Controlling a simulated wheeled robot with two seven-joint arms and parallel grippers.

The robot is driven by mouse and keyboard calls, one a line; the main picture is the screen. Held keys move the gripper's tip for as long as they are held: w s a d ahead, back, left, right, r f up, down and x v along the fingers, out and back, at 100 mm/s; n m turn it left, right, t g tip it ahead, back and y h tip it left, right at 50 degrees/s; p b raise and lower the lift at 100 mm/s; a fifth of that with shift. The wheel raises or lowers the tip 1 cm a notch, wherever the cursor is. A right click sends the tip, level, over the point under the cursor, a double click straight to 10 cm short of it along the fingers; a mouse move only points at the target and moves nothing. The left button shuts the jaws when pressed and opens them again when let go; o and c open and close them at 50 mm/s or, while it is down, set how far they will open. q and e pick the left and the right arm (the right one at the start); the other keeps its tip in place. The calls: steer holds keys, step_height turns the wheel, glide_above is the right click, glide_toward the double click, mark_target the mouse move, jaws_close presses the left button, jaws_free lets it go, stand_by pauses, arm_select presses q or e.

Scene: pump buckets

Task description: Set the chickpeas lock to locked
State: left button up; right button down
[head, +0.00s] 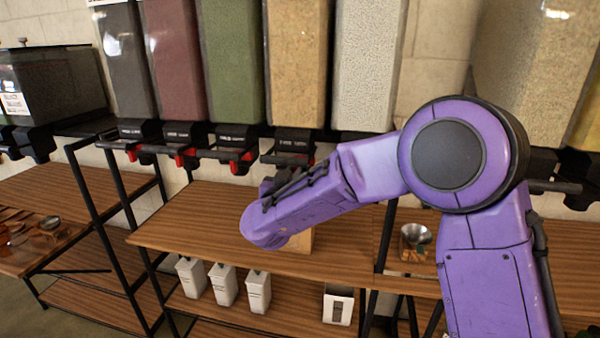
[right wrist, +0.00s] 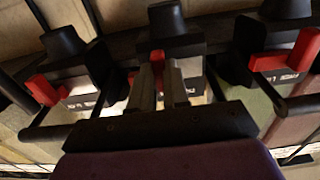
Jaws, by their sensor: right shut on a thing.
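The tan-filled dispenser (head: 296,70) hangs fourth in the row and is probably the chickpeas one; its label is too small to read. Its black outlet (head: 294,141) has a red lock, seen in the right wrist view (right wrist: 160,66) between my fingers. My right gripper (right wrist: 165,82) is shut on this red lock, below the outlet. In the head view the gripper is mostly hidden behind my purple forearm. The lock's exact position is hard to tell. My left gripper is in neither view.
Neighbouring outlets with red locks stand close on both sides, such as the green dispenser's (head: 236,138). A black bar (head: 150,148) runs in front of them. A wooden shelf (head: 190,225) lies below, with white containers (head: 222,284) on a lower shelf.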

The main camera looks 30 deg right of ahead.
steer(key=shift+d+f, duration=0.1)
steer(key=shift+d, duration=0.05)
steer(key=c, duration=1.4)
jaws_free()
steer(key=shift+s, duration=0.1)
steer(key=o, duration=0.3)
steer(key=shift+s+d, duration=0.1)
steer(key=shift+s, duration=0.05)
arm_select(q)
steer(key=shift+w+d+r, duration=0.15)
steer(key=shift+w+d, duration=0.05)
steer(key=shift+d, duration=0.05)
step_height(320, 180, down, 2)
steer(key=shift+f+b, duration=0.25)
steer(key=shift+b, duration=1)
arm_select(e)
steer(key=v, duration=1)
steer(key=shift+s+a, duration=0.15)
steer(key=shift+a, duration=0.1)
